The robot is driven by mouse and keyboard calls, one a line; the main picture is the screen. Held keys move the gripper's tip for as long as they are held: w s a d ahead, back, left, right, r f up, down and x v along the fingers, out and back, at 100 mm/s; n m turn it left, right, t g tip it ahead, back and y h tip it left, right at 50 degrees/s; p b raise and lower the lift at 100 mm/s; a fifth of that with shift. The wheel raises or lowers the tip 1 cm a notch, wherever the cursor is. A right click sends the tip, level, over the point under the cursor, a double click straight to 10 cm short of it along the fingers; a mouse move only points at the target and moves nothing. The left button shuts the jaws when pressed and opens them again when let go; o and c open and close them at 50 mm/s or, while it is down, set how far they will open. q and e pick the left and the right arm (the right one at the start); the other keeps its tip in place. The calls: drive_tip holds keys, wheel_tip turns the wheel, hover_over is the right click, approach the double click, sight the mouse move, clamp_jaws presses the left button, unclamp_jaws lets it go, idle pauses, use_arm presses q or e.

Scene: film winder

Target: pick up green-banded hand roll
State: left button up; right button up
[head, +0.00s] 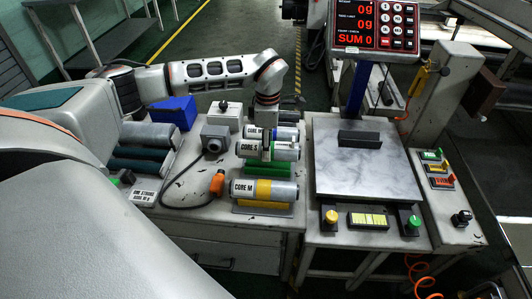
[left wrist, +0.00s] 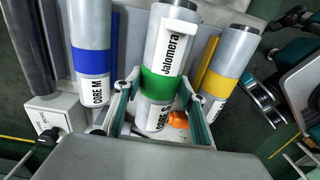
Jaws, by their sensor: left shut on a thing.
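The green-banded hand roll (head: 285,153) is a grey cylinder marked CORE S, lying between two other rolls on the grey bench. In the left wrist view the green-banded roll (left wrist: 161,84) fills the middle, with its label along the body. My left gripper (head: 266,146) reaches down onto it from above. Its two fingers (left wrist: 159,108) are closed against opposite sides of the roll near the green band. I cannot tell whether the roll is clear of its support. My right gripper is not in view.
The blue-banded roll (head: 286,132) lies behind and the yellow-banded roll (head: 263,190) in front, both close by. Dark rolls (head: 140,153), a blue bin (head: 174,112) and an orange-handled item (head: 217,183) lie to the left. A scale plate (head: 365,172) stands right.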

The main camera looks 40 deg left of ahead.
use_arm(q)
wheel_tip(320, 180, up, 11)
drive_tip(key=shift+w+f+p, duration=0.1)
drive_tip(key=shift+f+p, duration=0.1)
drive_tip(key=shift+p, duration=0.85)
drive_tip(key=shift+r+p, duration=0.5)
drive_tip(key=shift+r, duration=2.25)
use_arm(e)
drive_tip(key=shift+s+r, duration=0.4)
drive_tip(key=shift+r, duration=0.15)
